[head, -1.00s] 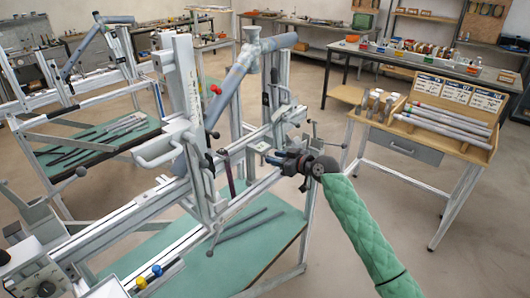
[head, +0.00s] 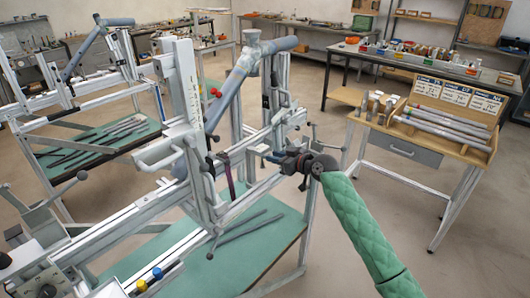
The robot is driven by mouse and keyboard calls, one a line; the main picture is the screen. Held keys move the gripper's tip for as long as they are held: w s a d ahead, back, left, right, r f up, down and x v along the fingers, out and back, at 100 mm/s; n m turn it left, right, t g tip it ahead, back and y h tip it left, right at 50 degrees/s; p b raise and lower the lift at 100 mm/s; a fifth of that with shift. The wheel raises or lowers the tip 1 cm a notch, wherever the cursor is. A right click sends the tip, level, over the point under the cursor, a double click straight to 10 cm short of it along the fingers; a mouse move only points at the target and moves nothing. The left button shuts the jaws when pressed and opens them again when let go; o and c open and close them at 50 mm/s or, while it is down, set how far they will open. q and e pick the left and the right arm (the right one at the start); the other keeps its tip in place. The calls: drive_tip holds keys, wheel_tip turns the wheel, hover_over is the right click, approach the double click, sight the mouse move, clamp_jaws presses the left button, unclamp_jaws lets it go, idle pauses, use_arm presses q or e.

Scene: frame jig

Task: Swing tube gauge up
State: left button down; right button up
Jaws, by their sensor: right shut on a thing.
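The frame jig (head: 128,218) holds a blue-grey tube frame (head: 241,68) with a cross tube at its top. My right gripper (head: 277,158) comes in from the lower right and is at the jig's rail, right of the upright. It is shut on a small part there, which appears to be the tube gauge. The dark jaws hide most of that part, so its shape and angle cannot be told. My left gripper is not in view.
A green shelf (head: 250,252) with dark rods lies under the jig. A wooden bench (head: 462,155) with tubes and labelled cards stands at right. A second jig (head: 85,95) stands at back left. The floor between the jig and the bench is clear.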

drive_tip(key=shift+r, duration=0.4)
drive_tip(key=shift+w+a+r+p, duration=0.15)
drive_tip(key=shift+r+p, duration=0.1)
drive_tip(key=shift+r, duration=0.25)
drive_tip(key=shift+w+a+r+p, duration=0.1)
drive_tip(key=shift+a+r+p, duration=0.1)
drive_tip(key=shift+r, duration=0.5)
drive_tip(key=shift+w+a+r+p, duration=0.15)
drive_tip(key=shift+a+r+p, duration=0.05)
drive_tip(key=shift+r, duration=0.2)
drive_tip(key=shift+w+a+r+p, duration=0.15)
drive_tip(key=shift+r, duration=0.25)
drive_tip(key=shift+a+r, duration=0.1)
drive_tip(key=shift+r, duration=0.05)
